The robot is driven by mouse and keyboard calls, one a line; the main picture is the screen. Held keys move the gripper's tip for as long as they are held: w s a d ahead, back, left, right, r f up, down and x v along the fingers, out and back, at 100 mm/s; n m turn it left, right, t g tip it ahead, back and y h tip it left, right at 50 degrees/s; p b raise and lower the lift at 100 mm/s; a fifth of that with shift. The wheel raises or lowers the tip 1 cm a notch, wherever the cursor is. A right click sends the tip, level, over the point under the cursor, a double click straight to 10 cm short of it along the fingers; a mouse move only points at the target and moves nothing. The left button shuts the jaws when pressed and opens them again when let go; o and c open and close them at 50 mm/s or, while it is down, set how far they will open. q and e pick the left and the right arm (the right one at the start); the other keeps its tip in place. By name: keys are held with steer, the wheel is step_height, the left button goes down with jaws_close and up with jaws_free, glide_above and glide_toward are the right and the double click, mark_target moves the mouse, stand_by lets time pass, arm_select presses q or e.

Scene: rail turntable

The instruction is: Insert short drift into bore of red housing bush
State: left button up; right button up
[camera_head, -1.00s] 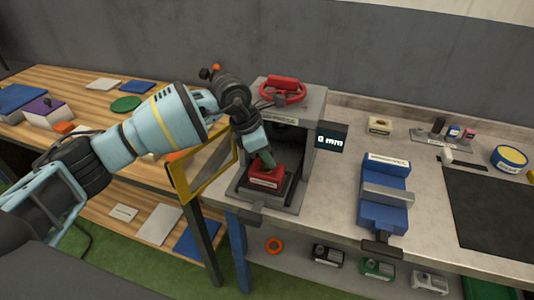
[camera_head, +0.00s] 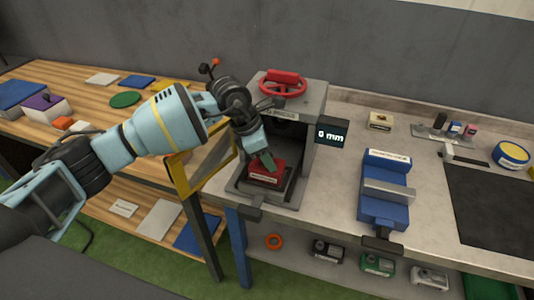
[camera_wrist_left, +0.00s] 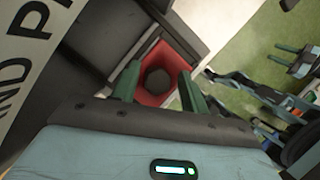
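The red housing (camera_head: 266,171) sits on the base of the arbor press, under its frame. My left gripper (camera_head: 270,162) is right above the housing, fingers pointing down. In the left wrist view the two green fingers (camera_wrist_left: 158,90) are apart, with the red housing (camera_wrist_left: 146,99) beyond them. A dark, roughly six-sided shape (camera_wrist_left: 157,81) shows in the middle of the housing, between the fingers, with gaps to both. I cannot tell whether it is the bore or the top of the short drift.
The press (camera_head: 313,100) has a red handwheel (camera_head: 283,79) above and a display (camera_head: 332,134) reading 0 mm. A blue vise (camera_head: 384,190) stands to its right. A holder with small coloured items (camera_head: 452,132) stands farther right. A yellow frame (camera_head: 181,178) is close to the left forearm.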

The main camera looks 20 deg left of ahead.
arm_select(q)
steer(key=shift+o, duration=0.4)
steer(key=shift+a+r, duration=0.1)
steer(key=v, duration=0.6)
steer(key=shift+a+r, duration=0.1)
steer(key=shift+r, duration=0.05)
steer(key=shift+s+a+r, duration=0.15)
steer(key=shift+a+r, duration=0.05)
steer(key=shift+r, duration=0.4)
